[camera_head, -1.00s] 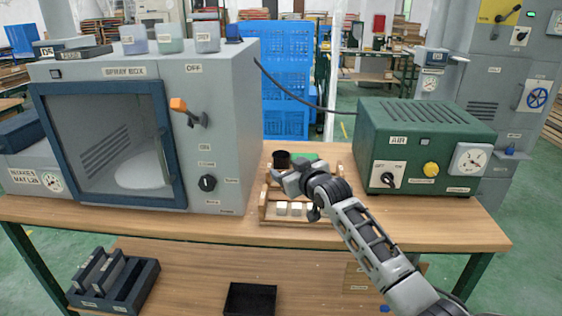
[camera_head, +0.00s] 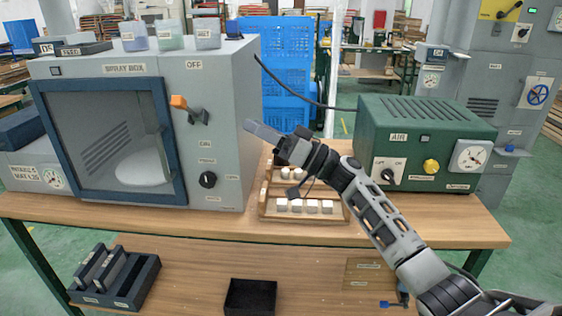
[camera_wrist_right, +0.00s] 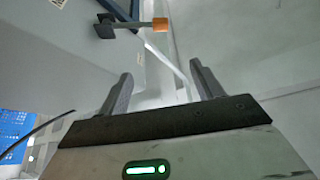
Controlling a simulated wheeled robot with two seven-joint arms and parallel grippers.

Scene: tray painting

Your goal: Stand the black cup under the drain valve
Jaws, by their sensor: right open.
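My right gripper (camera_head: 252,126) reaches in front of the spray box's right side, raised above the table and pointing left. In the right wrist view its two fingers (camera_wrist_right: 162,85) are apart with nothing between them. I cannot pick out a drain valve for certain. An orange-handled lever (camera_head: 180,102) is on the front of the spray box; it also shows in the right wrist view (camera_wrist_right: 160,24). My left gripper is out of view.
The grey spray box (camera_head: 228,110) stands on the left of the table, its window door shut. A wooden rack (camera_head: 300,217) with several white blocks is below my right arm. The green AIR unit (camera_head: 428,118) stands right. A black bin (camera_head: 250,297) is on the lower shelf.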

